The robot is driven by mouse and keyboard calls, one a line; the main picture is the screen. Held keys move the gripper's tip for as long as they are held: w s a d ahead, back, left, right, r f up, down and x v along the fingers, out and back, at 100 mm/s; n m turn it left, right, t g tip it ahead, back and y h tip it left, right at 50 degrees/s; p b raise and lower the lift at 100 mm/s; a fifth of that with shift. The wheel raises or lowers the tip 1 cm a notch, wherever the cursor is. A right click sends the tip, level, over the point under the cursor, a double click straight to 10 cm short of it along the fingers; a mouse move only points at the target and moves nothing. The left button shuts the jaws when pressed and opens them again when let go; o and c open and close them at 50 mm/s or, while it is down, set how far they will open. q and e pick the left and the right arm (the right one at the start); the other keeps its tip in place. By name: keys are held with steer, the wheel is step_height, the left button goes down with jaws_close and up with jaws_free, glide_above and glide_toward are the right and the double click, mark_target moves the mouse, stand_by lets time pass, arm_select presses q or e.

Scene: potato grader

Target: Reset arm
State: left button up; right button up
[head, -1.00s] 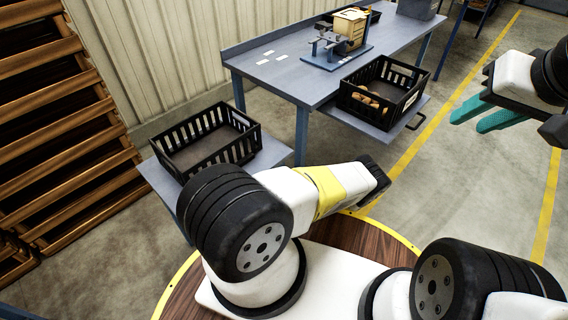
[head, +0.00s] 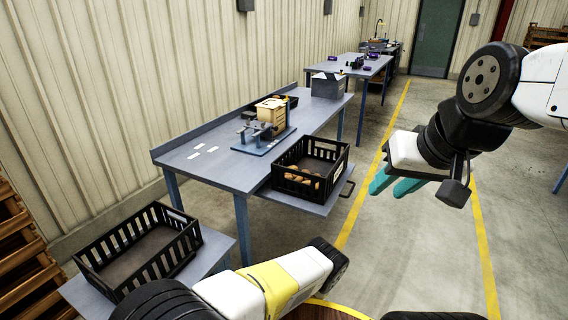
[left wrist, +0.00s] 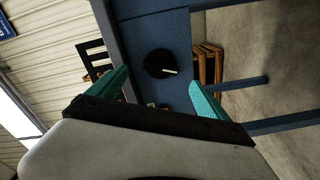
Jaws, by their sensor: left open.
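My left arm comes in from the lower left in the head view, with a yellow band, and its fingers are hidden there. In the left wrist view my left gripper (left wrist: 160,98) is open, its two teal fingers wide apart with nothing between them. Beyond them is a blue panel (left wrist: 150,25) with a round black knob (left wrist: 159,64) bearing a pale mark. My right gripper (head: 394,186) is at the right in the head view, above the floor. Its teal fingers point left with a small gap between them, and it looks empty.
A blue table (head: 225,165) holds a grader-like device (head: 270,115). A black crate (head: 318,196) with potatoes sits on its front shelf. An empty black crate (head: 190,235) stands on a low stand at lower left. Open floor with yellow lines (head: 480,230) lies right.

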arm_select(q)
steer(key=w+d+r+n+g+h, duration=0.15)
steer(key=r+n+g+h, duration=0.35)
steer(key=r+n, duration=1.05)
steer(key=w+d+r+n+g+h, duration=0.1)
steer(key=d+r+n+g+h, duration=0.3)
steer(key=r+n, duration=1.15)
steer(key=s+d+r+n+t+h, duration=0.2)
steer(key=s+r+n+t+h, duration=0.2)
steer(key=s+r, duration=0.5)
steer(key=s+d+r+n+t+h, duration=0.1)
steer(key=s+r+n+t+h, duration=0.3)
steer(key=r, duration=1.6)
steer(key=shift+s+d+r+n+h, duration=0.4)
steer(key=shift+s+n+h, duration=0.5)
steer(key=shift+s+n, duration=1.7)
steer(key=shift+w, duration=0.2)
